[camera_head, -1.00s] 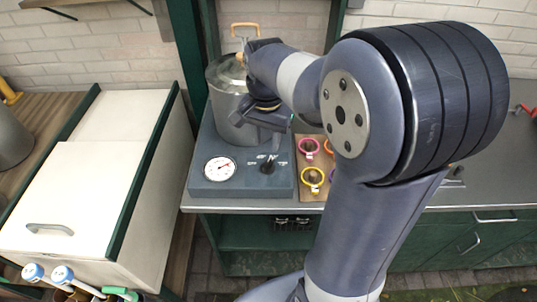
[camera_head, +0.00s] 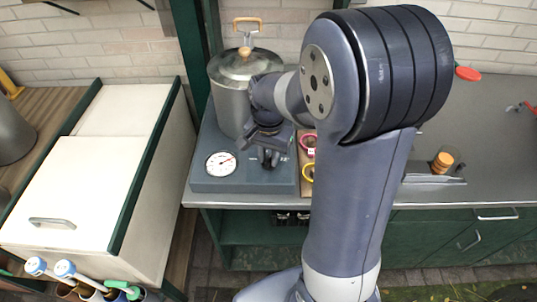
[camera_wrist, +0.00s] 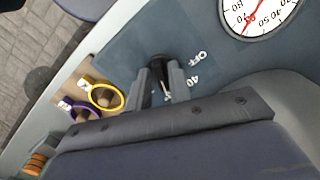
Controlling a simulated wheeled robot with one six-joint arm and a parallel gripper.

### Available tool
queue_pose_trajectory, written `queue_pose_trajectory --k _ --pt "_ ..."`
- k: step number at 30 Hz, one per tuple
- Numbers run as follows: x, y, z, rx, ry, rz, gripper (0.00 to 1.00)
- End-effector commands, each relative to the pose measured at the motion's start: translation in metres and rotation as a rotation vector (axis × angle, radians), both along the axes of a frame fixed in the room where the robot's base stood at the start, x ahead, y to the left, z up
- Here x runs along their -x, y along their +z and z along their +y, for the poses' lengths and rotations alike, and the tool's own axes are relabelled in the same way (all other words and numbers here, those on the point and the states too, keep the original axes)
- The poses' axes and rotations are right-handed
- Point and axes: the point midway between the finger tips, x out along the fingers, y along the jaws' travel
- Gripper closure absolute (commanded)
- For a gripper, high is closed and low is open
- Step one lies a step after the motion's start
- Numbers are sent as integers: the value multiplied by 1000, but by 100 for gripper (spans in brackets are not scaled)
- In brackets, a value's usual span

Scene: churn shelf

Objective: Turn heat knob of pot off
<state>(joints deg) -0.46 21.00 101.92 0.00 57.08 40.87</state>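The metal pot (camera_head: 229,100) with a lid and a wooden-handled valve stands on the dark blue-grey heater base (camera_head: 235,185). The black heat knob (camera_wrist: 158,68) shows in the wrist view, with the labels OFF and 40 to its right. My gripper (camera_wrist: 162,82) is open, with one finger on either side of the knob. A gap seems to show between fingers and knob; I cannot tell whether either finger touches it.
A round dial gauge (camera_head: 221,164) is on the base left of the knob. Coloured rings hang beside the base, including a yellow one (camera_wrist: 106,97) and a purple one (camera_wrist: 80,110). A white cabinet (camera_head: 75,180) stands left. My arm covers the counter's middle.

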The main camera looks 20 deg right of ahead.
Motion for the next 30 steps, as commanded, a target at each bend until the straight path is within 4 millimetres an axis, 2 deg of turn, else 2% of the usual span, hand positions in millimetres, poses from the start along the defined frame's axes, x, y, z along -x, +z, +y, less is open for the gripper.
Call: queue_pose_trajectory --k 1,7,20,30 --pt "0 0 0 0 0 0 84" --pt "0 0 0 0 0 0 100" --pt "0 1 0 0 35 0 100" --pt "0 1 -1 0 251 0 100"
